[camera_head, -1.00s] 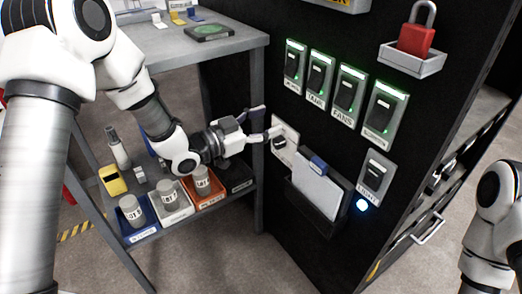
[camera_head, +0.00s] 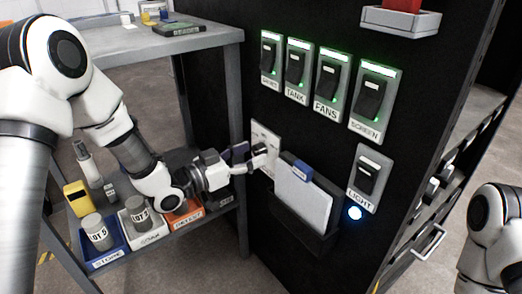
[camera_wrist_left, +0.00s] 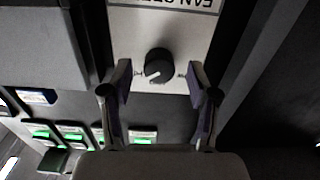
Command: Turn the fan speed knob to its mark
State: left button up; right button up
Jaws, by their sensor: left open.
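The fan speed knob (camera_wrist_left: 158,65) is a round black dial with a white pointer line, on a light plate (camera_wrist_left: 187,37) with upside-down, partly cut-off lettering in the left wrist view. Its pointer aims toward the picture's bottom. Small marks flank it, too small to read. My left gripper (camera_wrist_left: 160,88) is open, with one finger on each side of the knob and gaps visible between. In the head view the left gripper (camera_head: 258,158) is at the plate (camera_head: 266,139) and largely hides the knob. My right arm shows at the right edge; its gripper is out of view.
A holder (camera_head: 318,222) with a white clipboard (camera_head: 303,197) is just right of the left gripper. Several lit switches (camera_head: 327,80) are above, and a light switch (camera_head: 369,178) is at right. A shelf table (camera_head: 190,40) with bins below stands at left.

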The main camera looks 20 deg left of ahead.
pick_arm(q)
jog(key=shift+s+r, duration=0.1)
grip_shut()
jog(key=shift+m, duration=0.8)
grip_release()
notch_tip(320, 180, up, 10)
jog(key=shift+r, duration=0.1)
jog(key=shift+a, duration=0.1)
